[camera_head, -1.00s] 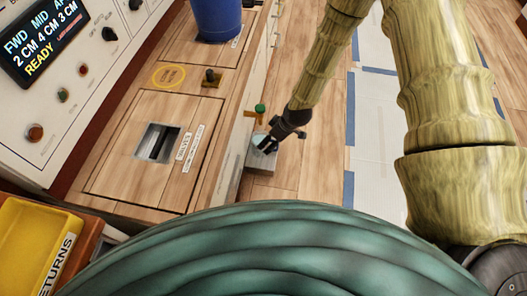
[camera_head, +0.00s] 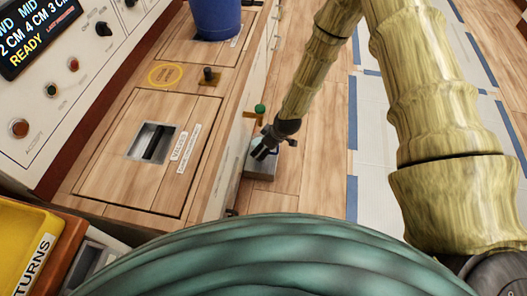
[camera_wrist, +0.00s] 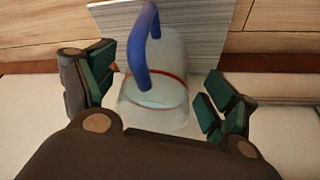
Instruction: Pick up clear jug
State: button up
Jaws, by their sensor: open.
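The clear jug (camera_wrist: 172,72) is see-through with a blue handle (camera_wrist: 139,50) and a red line around its body. In the wrist view it stands between the spread fingers of my gripper (camera_wrist: 158,82), with space between it and the right finger. My gripper is open and holds nothing. There the jug is mostly hidden by my gripper. In the wrist view a pale, finely lined surface (camera_wrist: 215,25) lies behind the jug.
A wooden counter (camera_head: 120,190) with a recessed slot (camera_head: 153,143) stands at left. It carries a blue bin (camera_head: 215,20) and a dark knob (camera_head: 209,75). A green-topped fitting (camera_head: 260,109) is close to my gripper. A yellow tray (camera_head: 20,225) is at lower left.

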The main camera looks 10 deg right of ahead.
jog(key=shift+b+x, duration=0.75)
jog(key=shift+x, duration=0.85)
jog(key=shift+r, duration=0.1)
jog(key=c, duration=1.2)
jog(key=shift+c, duration=0.2)
